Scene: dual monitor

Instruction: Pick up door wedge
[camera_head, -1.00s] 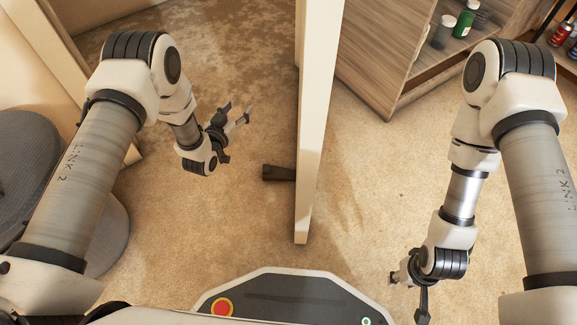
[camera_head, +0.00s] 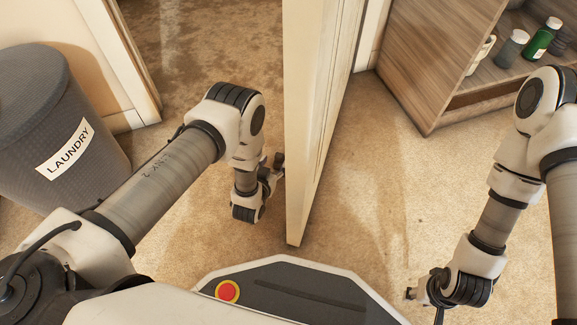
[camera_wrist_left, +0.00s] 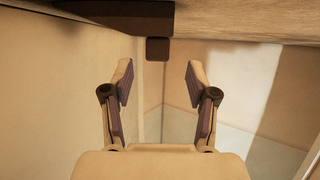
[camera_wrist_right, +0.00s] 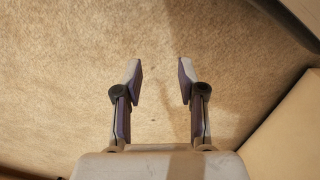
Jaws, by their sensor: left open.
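The dark brown door wedge (camera_wrist_left: 112,13) shows at the top edge of the left wrist view, against the carpet, with a small dark block (camera_wrist_left: 157,49) just below it, probably part of it. In the head view the wedge is hidden behind my left arm. My left gripper (camera_head: 277,166) is low beside the left face of the door (camera_head: 298,130). In its wrist view the left gripper (camera_wrist_left: 160,78) is open and empty, with the dark block beyond and between its fingertips. My right gripper (camera_wrist_right: 160,78) is open and empty above bare carpet.
A grey laundry basket (camera_head: 45,115) stands at the left. A wooden shelf unit (camera_head: 430,65) with bottles, one green (camera_head: 541,38), stands at the back right. Bare carpet (camera_head: 375,190) lies between the door and my right arm.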

